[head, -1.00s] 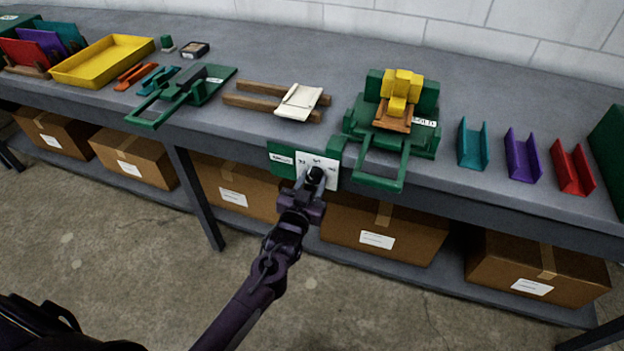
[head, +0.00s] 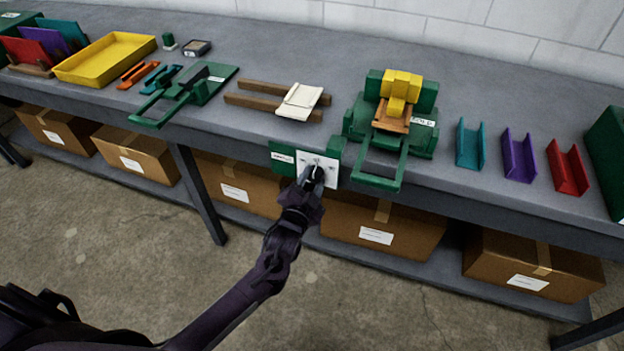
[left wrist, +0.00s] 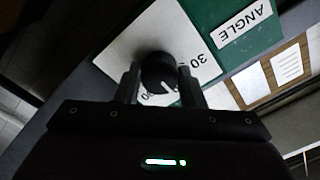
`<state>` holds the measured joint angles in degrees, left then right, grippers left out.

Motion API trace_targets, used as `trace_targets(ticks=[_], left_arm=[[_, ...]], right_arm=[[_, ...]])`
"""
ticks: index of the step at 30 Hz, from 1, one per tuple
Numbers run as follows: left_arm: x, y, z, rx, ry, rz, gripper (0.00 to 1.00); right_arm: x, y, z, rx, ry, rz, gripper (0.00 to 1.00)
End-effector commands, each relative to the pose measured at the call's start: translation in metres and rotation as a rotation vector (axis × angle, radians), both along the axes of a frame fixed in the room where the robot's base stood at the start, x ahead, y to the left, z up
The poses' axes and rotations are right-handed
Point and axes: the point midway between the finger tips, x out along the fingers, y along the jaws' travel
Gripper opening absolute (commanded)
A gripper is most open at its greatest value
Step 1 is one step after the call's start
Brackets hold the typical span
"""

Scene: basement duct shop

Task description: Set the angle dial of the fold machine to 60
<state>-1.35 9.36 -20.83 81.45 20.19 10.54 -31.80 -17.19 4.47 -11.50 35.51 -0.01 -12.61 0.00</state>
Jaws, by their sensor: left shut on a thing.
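The angle dial's white plate (head: 330,166) is on a green panel (head: 283,157) at the bench's front edge, beside the fold machine (head: 395,115). My left gripper (head: 314,176) is at the plate, shut on the black dial knob (left wrist: 158,70), which sits between its two fingers (left wrist: 158,86) in the left wrist view. The knob's white pointer mark points to the lower right in that view, between the 30 and a partly hidden number that looks like 90. The marking between them is hidden by a finger. An ANGLE label (left wrist: 244,24) is on the panel. My right gripper is not in view.
On the bench are teal (head: 470,145), purple (head: 519,157) and red (head: 568,169) channels, a yellow tray (head: 104,60), and another green tool with a handle (head: 185,92). Cardboard boxes (head: 375,225) stand on the lower shelf. The floor in front is clear.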

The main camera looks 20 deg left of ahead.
Motion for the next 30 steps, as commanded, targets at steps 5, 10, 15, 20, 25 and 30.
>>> trace_targets(ticks=[5, 10, 15, 20, 25, 30], left_arm=[[0.0, 0.0, 0.0, 0.017, 0.0, 0.0, 0.13], [0.0, 0.0, 0.0, 0.018, 0.0, 0.0, 0.13], [0.0, -0.0001, -0.0001, 0.017, 0.0, 0.0, 0.13], [-0.0001, -0.0001, -0.0001, 0.016, 0.0, 0.0, 0.56], [-0.0001, -0.0001, 0.0, 0.016, 0.0, 0.0, 0.57], [-0.0039, -0.0001, -0.0009, 0.016, 0.0, 0.0, 0.57]], right_arm=[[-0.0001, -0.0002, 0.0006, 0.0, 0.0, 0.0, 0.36], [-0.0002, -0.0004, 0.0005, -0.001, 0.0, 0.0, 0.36], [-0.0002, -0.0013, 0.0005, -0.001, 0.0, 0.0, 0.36], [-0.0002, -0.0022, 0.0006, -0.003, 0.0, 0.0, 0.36], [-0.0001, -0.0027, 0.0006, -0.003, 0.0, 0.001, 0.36], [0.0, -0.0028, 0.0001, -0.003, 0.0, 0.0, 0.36]])
